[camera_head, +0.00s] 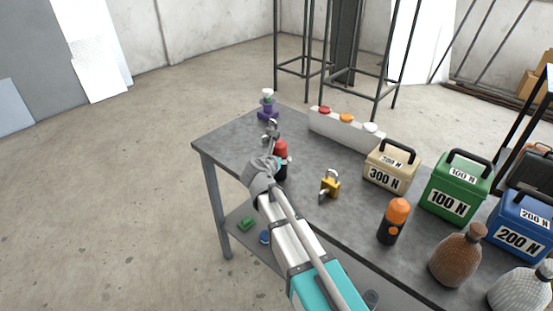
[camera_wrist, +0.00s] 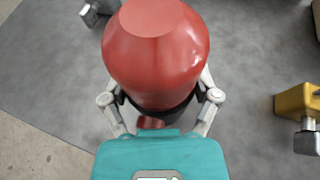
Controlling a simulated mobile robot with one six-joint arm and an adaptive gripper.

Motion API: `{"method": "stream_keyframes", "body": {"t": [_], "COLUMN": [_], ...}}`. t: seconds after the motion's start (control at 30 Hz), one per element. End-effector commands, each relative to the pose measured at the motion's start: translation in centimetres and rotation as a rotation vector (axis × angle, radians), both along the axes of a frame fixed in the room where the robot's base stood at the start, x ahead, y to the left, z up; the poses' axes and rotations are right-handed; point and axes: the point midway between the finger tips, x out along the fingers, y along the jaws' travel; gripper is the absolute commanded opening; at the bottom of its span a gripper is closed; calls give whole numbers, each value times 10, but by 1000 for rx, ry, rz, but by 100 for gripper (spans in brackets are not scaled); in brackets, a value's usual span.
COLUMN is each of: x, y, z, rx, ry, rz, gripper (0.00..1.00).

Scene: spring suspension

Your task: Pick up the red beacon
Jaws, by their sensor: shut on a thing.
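The red beacon (camera_head: 281,147) has a red dome and a dark base, and is upright over the left part of the grey table. My gripper (camera_head: 282,162) is at the beacon, and my arm hides part of its lower body in the head view. In the wrist view the red dome (camera_wrist: 156,50) fills the upper middle. My gripper's fingers (camera_wrist: 160,106) are closed around the black base on both sides, just under the dome. Whether the base touches the table cannot be told.
A grey metal object (camera_head: 271,130) and a purple item (camera_head: 268,110) stand behind the beacon. A brass padlock (camera_head: 330,184) and an orange-topped beacon (camera_head: 394,220) are to the right. A white panel with colored buttons (camera_head: 345,132) and labelled weights (camera_head: 393,168) line the back.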

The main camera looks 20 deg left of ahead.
Motion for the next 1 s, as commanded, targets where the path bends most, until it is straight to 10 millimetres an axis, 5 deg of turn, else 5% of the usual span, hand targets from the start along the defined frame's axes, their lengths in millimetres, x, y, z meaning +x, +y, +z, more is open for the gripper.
{"method": "stream_keyframes", "body": {"t": [0.37,0.73,1.0], "x": [0,1,-26], "y": [0,-1,-9], "z": [7,37,67], "rx": [0,1,0], "ry": [0,0,0], "rz": [-1,-1,-1], "gripper": [23,23,23]}}
